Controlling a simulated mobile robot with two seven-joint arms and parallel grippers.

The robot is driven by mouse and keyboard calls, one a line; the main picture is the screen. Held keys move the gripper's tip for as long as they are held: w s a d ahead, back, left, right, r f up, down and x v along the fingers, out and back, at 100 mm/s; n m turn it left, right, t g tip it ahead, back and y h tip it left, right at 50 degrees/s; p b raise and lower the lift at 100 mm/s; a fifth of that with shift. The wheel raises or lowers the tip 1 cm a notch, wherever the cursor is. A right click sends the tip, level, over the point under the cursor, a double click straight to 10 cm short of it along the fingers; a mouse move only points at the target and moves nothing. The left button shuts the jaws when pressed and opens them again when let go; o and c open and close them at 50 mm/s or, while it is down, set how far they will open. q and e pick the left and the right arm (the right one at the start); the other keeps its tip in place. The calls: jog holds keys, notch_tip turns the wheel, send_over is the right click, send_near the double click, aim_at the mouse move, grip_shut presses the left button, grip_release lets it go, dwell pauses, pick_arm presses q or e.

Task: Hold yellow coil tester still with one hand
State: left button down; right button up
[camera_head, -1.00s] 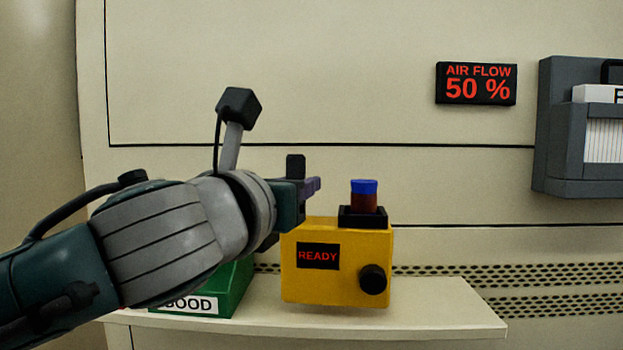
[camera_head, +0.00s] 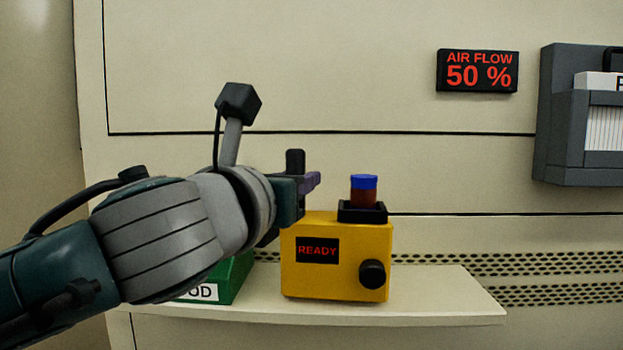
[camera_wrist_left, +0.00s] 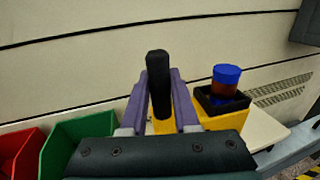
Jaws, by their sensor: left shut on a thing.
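The yellow coil tester (camera_head: 337,277) stands upright on a pale shelf, with a READY display (camera_head: 317,251) and a black knob (camera_head: 372,274) on its front. A dark red coil with a blue top (camera_head: 364,190) sits in the black socket (camera_head: 362,213) on top. My left gripper (camera_head: 313,181) is at the tester's upper left, its purple fingers closed around a black upright post (camera_head: 295,161). The left wrist view shows this post (camera_wrist_left: 158,75) between the fingers, with the yellow body (camera_wrist_left: 208,121) below, partly hidden. My right gripper is not in view.
A green bin (camera_head: 236,279) with a partly hidden label stands left of the tester; a red bin (camera_wrist_left: 20,152) is beside it. The shelf (camera_head: 440,300) is clear on the right. An AIR FLOW 50 % sign (camera_head: 478,71) and grey holder (camera_head: 585,120) are on the wall.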

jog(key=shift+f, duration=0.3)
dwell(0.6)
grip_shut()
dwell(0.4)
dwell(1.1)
